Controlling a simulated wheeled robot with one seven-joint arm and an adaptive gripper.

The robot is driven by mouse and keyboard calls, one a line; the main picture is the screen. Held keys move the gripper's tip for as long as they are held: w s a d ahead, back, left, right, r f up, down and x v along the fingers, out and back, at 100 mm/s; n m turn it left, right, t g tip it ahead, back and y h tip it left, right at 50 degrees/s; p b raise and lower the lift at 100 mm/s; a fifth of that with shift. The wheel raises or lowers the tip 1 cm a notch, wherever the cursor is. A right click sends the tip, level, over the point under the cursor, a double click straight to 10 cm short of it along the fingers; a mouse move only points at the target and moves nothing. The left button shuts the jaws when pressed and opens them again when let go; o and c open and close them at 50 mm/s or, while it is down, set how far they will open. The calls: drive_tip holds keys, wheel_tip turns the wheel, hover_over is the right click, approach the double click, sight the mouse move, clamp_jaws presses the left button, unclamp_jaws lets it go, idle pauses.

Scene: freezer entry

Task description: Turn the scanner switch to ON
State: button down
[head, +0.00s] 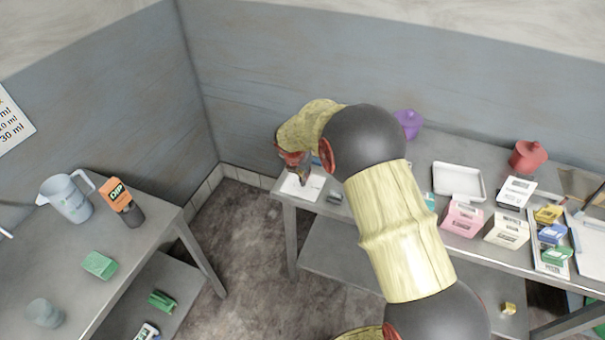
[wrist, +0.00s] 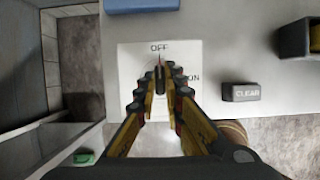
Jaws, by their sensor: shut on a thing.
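The scanner switch's white panel (wrist: 131,62) lies on the table in the wrist view, with OFF printed at its top and ON at its right. It also shows as a white square at the table's left end in the head view (head: 311,184). My gripper (wrist: 160,82) is over the panel's middle, shut on the switch knob, which the fingers mostly hide. A thin dark pointer (wrist: 159,59) shows just past the fingertips, toward OFF. In the head view my gripper (head: 303,176) reaches down to the panel.
A dark CLEAR button (wrist: 240,92) is right of the panel. A blue object (wrist: 140,4) lies beyond it. Boxes, a white tray (head: 459,198) and a red pot (head: 527,157) stand farther right. Another table (head: 70,265) is at left, with open floor between.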

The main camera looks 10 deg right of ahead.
idle(0.5)
drive_tip(key=m+p, duration=0.1)
drive_tip(key=m, duration=0.1)
drive_tip(key=m+g+h, duration=0.1)
drive_tip(key=m, duration=0.1)
drive_tip(key=shift+w+a+r+m+p, duration=0.1)
drive_tip(key=shift+w+m+p, duration=0.05)
drive_tip(key=shift+m+p, duration=0.25)
drive_tip(key=m+g+p, duration=0.1)
drive_tip(key=m, duration=0.2)
drive_tip(key=m+g+h+p, duration=0.1)
drive_tip(key=m, duration=0.2)
drive_tip(key=shift+w+g, duration=0.15)
drive_tip(key=shift+g, duration=0.25)
drive_tip(key=m+g+p, duration=0.1)
drive_tip(key=m, duration=0.2)
drive_tip(key=shift+w+m, duration=0.15)
drive_tip(key=shift+m, duration=0.25)
drive_tip(key=shift+m+g+y+p, duration=0.45)
drive_tip(key=shift+m+g, duration=0.25)
drive_tip(key=shift+m, duration=0.9)
drive_tip(key=c, duration=1.9)
unclamp_jaws()
